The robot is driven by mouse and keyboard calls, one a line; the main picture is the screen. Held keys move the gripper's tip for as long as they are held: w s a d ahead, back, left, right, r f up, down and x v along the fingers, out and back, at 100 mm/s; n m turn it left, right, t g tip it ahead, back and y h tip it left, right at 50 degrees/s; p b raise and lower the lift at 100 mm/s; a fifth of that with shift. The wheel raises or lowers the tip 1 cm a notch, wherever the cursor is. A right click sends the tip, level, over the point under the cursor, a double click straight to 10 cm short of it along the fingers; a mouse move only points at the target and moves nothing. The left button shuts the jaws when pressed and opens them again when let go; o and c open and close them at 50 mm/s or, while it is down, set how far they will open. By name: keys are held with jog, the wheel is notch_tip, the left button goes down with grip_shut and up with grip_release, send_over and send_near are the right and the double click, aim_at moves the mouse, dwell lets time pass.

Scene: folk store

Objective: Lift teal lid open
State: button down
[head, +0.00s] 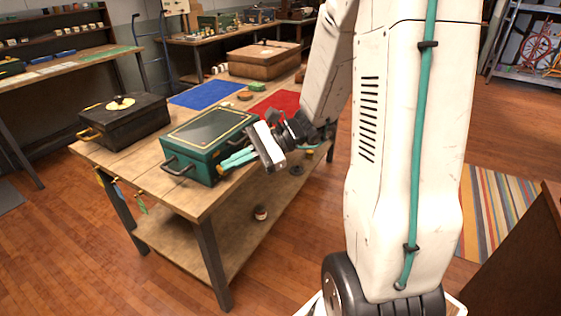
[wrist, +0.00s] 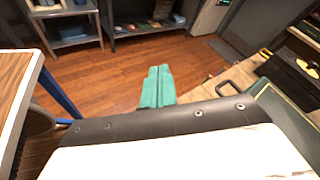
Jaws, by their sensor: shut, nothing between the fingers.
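A dark teal box (head: 187,161) stands on the wooden worktable, with a dark handle (head: 177,167) on its front left side. Its teal lid (head: 210,132) has a gold border line and lies closed. My gripper (head: 227,163) has light teal fingers, pressed together and empty, beside the right side of the box, below the lid's top. I cannot tell whether they touch it. In the wrist view the shut fingers (wrist: 158,88) point over the floor and table edge.
A black box (head: 124,121) stands left of the teal box. A blue mat (head: 206,95), a red mat (head: 276,104) and a brown case (head: 264,60) lie behind. Small tools (head: 118,190) hang at the table's front edge. Open floor lies in front of the table.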

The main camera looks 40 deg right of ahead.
jog(key=w+d+f+m+t+h, duration=0.35)
jog(key=d+f+m+t, duration=0.35)
jog(key=d, duration=0.4)
jog(key=w+d+f+m+t+h, duration=0.3)
jog(key=d+f+m+t+h, duration=0.15)
jog(key=d+f+m, duration=0.4)
jog(key=w+a+r, duration=0.1)
jog(key=w+r, duration=0.1)
jog(key=w, duration=0.7)
jog(key=shift+a+t, duration=0.35)
dwell(0.6)
jog(key=shift+x, duration=3.35)
jog(key=shift+s, duration=0.3)
jog(key=shift+r, duration=0.1)
